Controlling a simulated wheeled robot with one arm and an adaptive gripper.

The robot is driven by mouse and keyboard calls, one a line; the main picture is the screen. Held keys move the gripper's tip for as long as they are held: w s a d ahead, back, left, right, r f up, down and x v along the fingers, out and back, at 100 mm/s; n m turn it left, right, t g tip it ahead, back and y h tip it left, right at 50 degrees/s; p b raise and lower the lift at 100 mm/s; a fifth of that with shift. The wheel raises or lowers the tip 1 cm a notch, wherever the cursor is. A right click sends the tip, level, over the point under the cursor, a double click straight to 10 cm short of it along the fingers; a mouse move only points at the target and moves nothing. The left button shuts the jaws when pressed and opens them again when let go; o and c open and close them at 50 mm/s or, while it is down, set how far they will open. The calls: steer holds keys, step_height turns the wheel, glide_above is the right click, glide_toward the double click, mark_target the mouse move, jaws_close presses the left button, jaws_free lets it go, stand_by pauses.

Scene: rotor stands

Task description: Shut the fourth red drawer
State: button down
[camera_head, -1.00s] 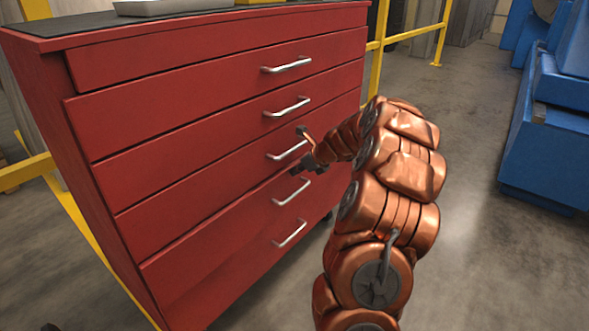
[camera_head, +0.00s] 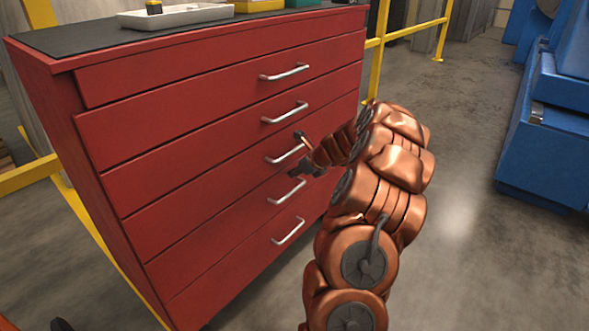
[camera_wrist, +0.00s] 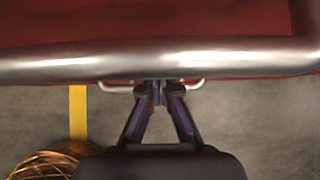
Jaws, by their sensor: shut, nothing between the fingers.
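The red drawer cabinet (camera_head: 220,140) has several drawers with silver bar handles. The fourth red drawer, counted down by handles, has its handle (camera_head: 287,193) just below my gripper (camera_head: 294,174). Its front looks flush or nearly flush with its neighbours; a small gap cannot be told. In the wrist view a large handle (camera_wrist: 60,64) crosses above my gripper (camera_wrist: 158,88), and a smaller handle (camera_wrist: 190,84) shows behind the fingertips. Contact cannot be told.
A white tray (camera_head: 180,16) lies on the cabinet's dark top. Yellow rails (camera_head: 410,32) stand behind and to the left. A blue machine (camera_head: 545,150) stands at the right. The grey floor (camera_head: 465,240) between is clear.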

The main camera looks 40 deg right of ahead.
steer(key=s+f+p+v, duration=0.1)
steer(key=p+v, duration=0.2)
steer(key=v, duration=0.9)
steer(key=shift+s+f, duration=0.2)
steer(key=shift+f, duration=0.05)
steer(key=shift+d, duration=0.15)
